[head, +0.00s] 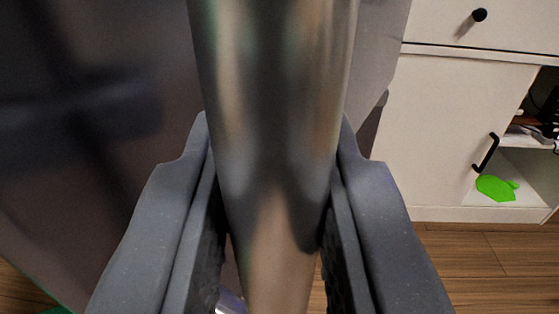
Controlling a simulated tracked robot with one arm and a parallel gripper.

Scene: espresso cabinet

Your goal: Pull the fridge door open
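A shiny metal bar, the fridge handle (275,120), runs from top to bottom through the middle of the view, very close to the camera. My gripper (276,135) has one grey finger on each side of it, and both fingertips appear to press against the bar. The fridge door (110,130) is a dark grey, slightly reflective surface filling the left side behind the handle. Its lower edge slants across the bottom left corner. How far the door stands open cannot be told from this view.
A white cabinet (430,130) stands at right, with a black knob (479,14) on its drawer and a black handle (486,152) on its door. A green item (496,188) lies on its open lower shelf. Wooden floor (470,255) is clear at lower right.

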